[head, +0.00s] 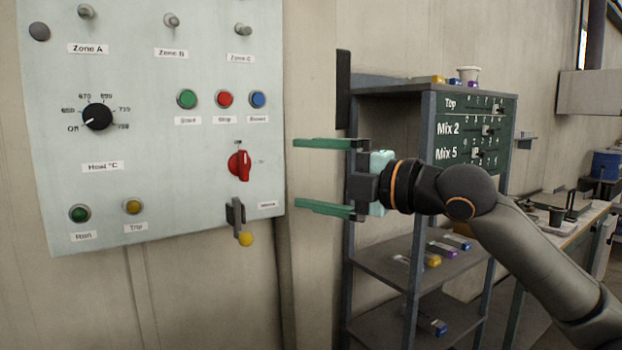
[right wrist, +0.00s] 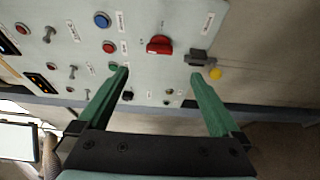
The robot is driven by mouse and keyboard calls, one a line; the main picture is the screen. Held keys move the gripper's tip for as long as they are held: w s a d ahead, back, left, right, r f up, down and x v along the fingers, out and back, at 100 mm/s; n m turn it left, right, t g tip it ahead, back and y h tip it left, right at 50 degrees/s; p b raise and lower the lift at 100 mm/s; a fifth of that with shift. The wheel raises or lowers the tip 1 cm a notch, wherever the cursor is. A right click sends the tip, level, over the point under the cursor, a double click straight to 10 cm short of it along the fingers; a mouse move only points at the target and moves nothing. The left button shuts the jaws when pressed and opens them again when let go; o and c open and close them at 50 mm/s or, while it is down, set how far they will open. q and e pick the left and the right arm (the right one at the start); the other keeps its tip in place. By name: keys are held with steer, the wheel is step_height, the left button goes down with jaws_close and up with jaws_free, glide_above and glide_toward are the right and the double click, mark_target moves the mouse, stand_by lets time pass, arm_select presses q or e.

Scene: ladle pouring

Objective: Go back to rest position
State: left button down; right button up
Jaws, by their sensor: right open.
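My right gripper (head: 322,175) is open and empty in the head view, its two green fingers pointing left toward the control panel (head: 150,190). It is apart from the panel, to the right of the red rotary switch (head: 239,165) and the lever with a yellow knob (head: 245,239). In the right wrist view, the open green fingers (right wrist: 160,78) have nothing between them that they touch. The red switch (right wrist: 160,45) and yellow knob (right wrist: 215,74) show beyond the fingertips. My left gripper is in neither view.
A metal shelf rack (head: 385,250) stands behind my right arm, with small coloured items on its shelves and a dark board (head: 475,130) on its side. A workbench (head: 570,225) with a blue bucket (head: 606,164) is at the right. Bare wall lies between panel and rack.

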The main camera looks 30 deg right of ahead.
stand_by(0.4)
steer(key=w+a+f+m+g, duration=0.1)
steer(key=w+a+f+m, duration=0.15)
steer(key=f, duration=0.65)
steer(key=w+a+f+m, duration=0.2)
steer(key=w+f, duration=0.2)
steer(key=f, duration=0.4)
steer(key=s+a+f+m+g+h, duration=0.1)
steer(key=a+f+m, duration=0.15)
steer(key=f, duration=0.65)
steer(key=s+a+f+m, duration=0.1)
steer(key=f+m, duration=0.2)
steer(key=f, duration=0.7)
steer(key=s+f+m+g+h, duration=0.2)
steer(key=s+f+m, duration=0.3)
steer(key=s+f, duration=0.8)
steer(key=s+a+f+m+g+h, duration=0.1)
steer(key=s+f+m, duration=0.5)
steer(key=s+f, duration=0.8)
step_height(320, 180, down, 3)
steer(key=shift+a+r+m+g+h, duration=0.15)
steer(key=shift+a+m+g+h, duration=0.15)
steer(key=shift+g+h, duration=0.55)
